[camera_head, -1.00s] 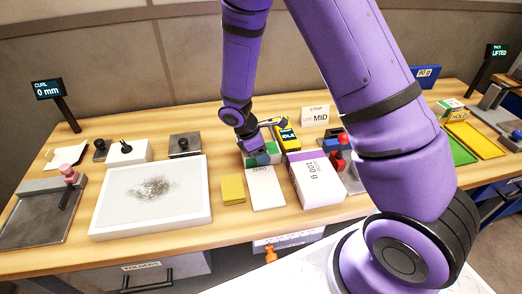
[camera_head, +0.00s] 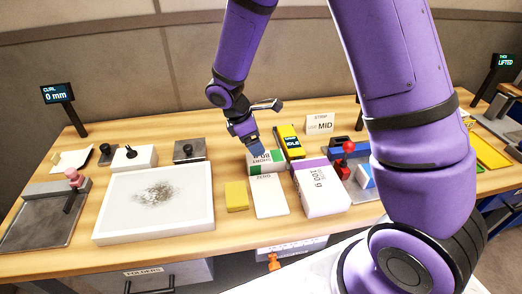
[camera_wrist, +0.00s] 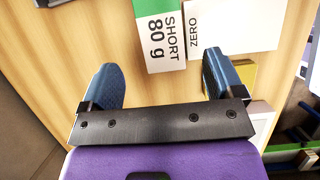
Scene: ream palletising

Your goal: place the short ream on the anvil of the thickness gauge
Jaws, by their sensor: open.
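The short ream (camera_head: 277,167) lies on the table behind the ZERO pad, its white label and green band showing. In the wrist view the short ream (camera_wrist: 160,38) reads "SHORT 80 g" and lies just beyond the fingertips. My gripper (camera_head: 253,146) is over the ream's far left part, pointing down and hiding some of it. In the wrist view my gripper (camera_wrist: 159,74) is open, with nothing between its blue fingers. The thickness gauge (camera_head: 502,103) stands at the far right under a display (camera_head: 505,63) reading LIFTED. Its anvil is not clearly visible, partly behind my arm.
The white ZERO pad (camera_head: 268,196) and a yellow block (camera_head: 236,196) lie in front of the short ream. A 100 g ream (camera_head: 320,190) and a yellow IDLE device (camera_head: 290,142) are close on its right. A white tray (camera_head: 110,230) fills the left.

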